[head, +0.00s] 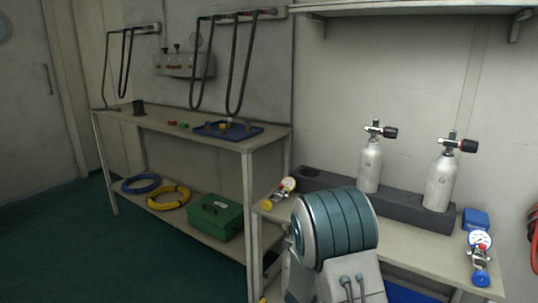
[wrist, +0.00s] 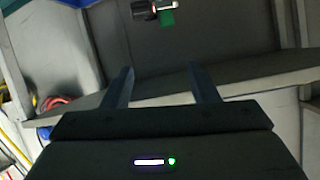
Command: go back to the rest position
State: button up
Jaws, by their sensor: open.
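My gripper (wrist: 160,84) shows in the wrist view with its two dark fingers spread wide apart and nothing between them. Past the fingertips is a shelf-like pale edge. A black valve knob with a green piece (wrist: 167,17) shows beyond them at the top, apart from the fingers. In the head view a teal and grey part of my arm (head: 335,228) stands in front of the right bench; my gripper itself does not show there.
Two grey cylinders (head: 370,165) (head: 440,183) stand in a dark block on the right bench (head: 430,240). Gauges (head: 480,240) lie near its ends. The left bench (head: 170,124) holds a blue tray (head: 255,130); hoses and a green box (head: 216,217) sit below. Green floor at left is clear.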

jog(key=s+a+r+n+g+y+p, duration=0.1)
jog(key=s+a+r+n+y+p, duration=0.15)
jog(key=r+p, duration=0.45)
jog(key=s+a+r+n+y+p, duration=0.1)
jog(key=s+a+r+y+p, duration=0.25)
jog(key=r, duration=0.75)
jog(key=s+a+r+n+g+y+p, duration=0.1)
jog(key=s+a+r+n+y+p, duration=0.2)
jog(key=r, duration=0.7)
jog(key=s+d+r+n+g+p, duration=0.1)
jog(key=s+d+r+g+p, duration=0.1)
jog(key=s+r+p, duration=0.4)
jog(key=s+d+r+n+g+p, duration=0.2)
jog(key=s+r+p, duration=0.5)
jog(key=s, duration=0.8)
notch_tip(320, 180, up, 3)
jog(key=shift+s+f+g+h, duration=0.15)
jog(key=shift+g+h, duration=0.15)
jog(key=shift+g, duration=0.3)
